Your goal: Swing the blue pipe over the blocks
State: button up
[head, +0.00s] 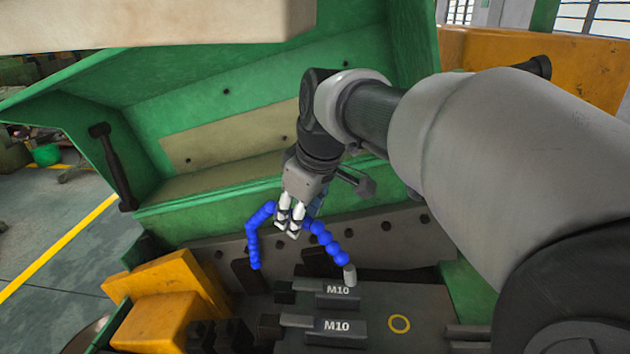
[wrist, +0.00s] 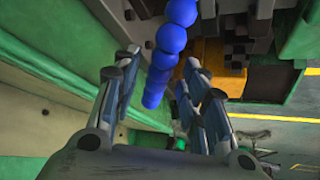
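The blue beaded pipe shows in the head view as a left stretch (head: 253,245) and a right stretch (head: 328,243) ending in a grey nozzle (head: 350,275). My gripper hides the part between, so I cannot tell there whether they join. My gripper (head: 287,228) points down between these stretches. In the wrist view the blue pipe (wrist: 168,45) runs between my gripper's fingers (wrist: 160,68), which stand apart on either side with small gaps. Two dark blocks marked M10, a rear one (head: 338,300) and a front one (head: 337,336), lie on the plate below; the nozzle is just beyond the rear one.
A grey plate (head: 405,300) carries a yellow ring (head: 400,323) right of the blocks. Orange machine parts (head: 165,285) stand at left. A grey wall with bolt holes (head: 385,235) runs behind the pipe.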

jog(key=v, duration=1.2)
jog(key=shift+f, duration=0.1)
